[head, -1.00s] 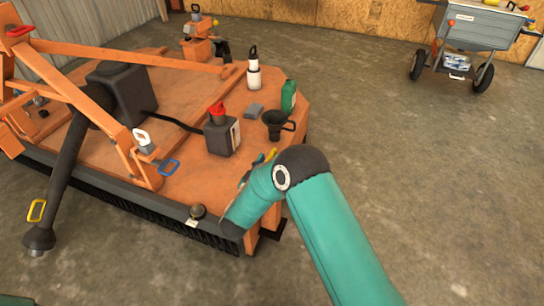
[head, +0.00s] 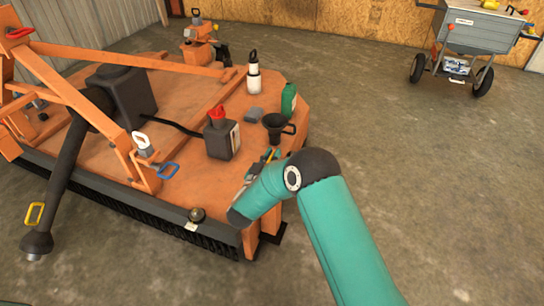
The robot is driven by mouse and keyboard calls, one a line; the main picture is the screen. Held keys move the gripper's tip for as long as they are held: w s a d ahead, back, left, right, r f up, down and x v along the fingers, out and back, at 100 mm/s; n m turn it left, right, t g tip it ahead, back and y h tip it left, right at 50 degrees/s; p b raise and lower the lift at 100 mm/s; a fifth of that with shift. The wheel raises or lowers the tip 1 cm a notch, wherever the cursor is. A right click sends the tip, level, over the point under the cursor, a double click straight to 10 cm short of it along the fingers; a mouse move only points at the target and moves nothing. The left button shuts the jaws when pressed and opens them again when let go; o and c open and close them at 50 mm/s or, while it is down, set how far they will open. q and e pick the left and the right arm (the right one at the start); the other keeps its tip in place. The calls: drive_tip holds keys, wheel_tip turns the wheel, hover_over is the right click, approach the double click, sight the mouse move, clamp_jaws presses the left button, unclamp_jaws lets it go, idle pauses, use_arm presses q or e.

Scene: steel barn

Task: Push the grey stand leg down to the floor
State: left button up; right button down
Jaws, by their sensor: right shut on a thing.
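The grey stand leg cannot be picked out surely in the head view; the front right corner of the orange machine (head: 195,178) is partly behind my right arm. My right arm comes in from the bottom right and bends at a dark elbow. Its dark wrist end (head: 238,217) is at the machine's front right corner, above short orange posts (head: 250,242). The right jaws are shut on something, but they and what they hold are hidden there. My left gripper is not in view.
On the deck stand a dark jug with a red cap (head: 222,138), a black funnel (head: 276,124), a green bottle (head: 289,100) and a white bottle (head: 254,78). A dark shaft (head: 62,180) slopes down at the left. A wheeled grey cart (head: 480,32) stands at the back right. Concrete floor is clear at right.

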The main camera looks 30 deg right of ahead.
drive_tip(key=shift+s+d, duration=0.1)
wheel_tip(320, 180, down, 11)
drive_tip(key=b, duration=0.6)
drive_tip(key=shift+r, duration=0.15)
drive_tip(key=shift+s, duration=0.1)
drive_tip(key=c, duration=1.2)
unclamp_jaws()
